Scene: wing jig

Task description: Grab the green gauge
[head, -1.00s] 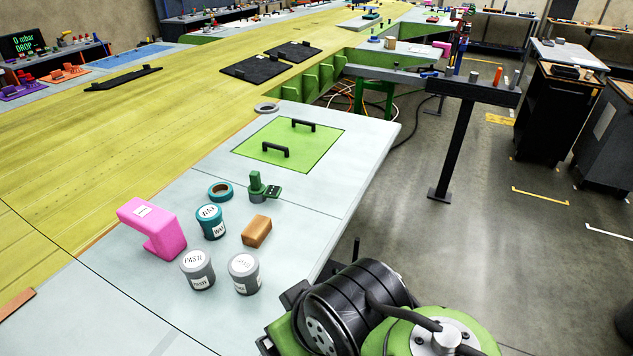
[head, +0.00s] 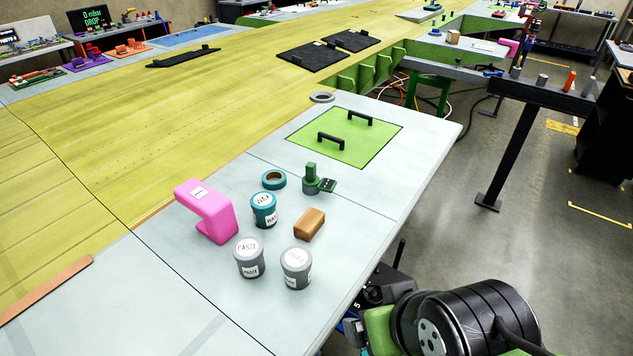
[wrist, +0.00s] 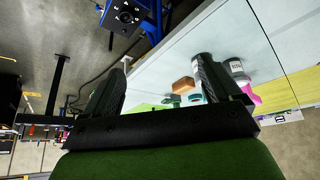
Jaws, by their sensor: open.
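The green gauge (head: 311,176) stands upright on the pale work surface, with a green post on a grey base and a small flat green side part. In the wrist view a small green shape (wrist: 173,98), probably the gauge, shows beside the right finger, partly hidden. My gripper (wrist: 163,65) is open with nothing between its fingers. It is well apart from the gauge. In the head view only my arm shows at the lower right, and the fingers cannot be made out.
Around the gauge are a teal tape ring (head: 273,180), a teal tin (head: 263,209), a brown block (head: 309,224), grey tins (head: 249,258) and a pink angled piece (head: 207,210). Behind it lies a green panel with two black handles (head: 345,133). Open floor is at right.

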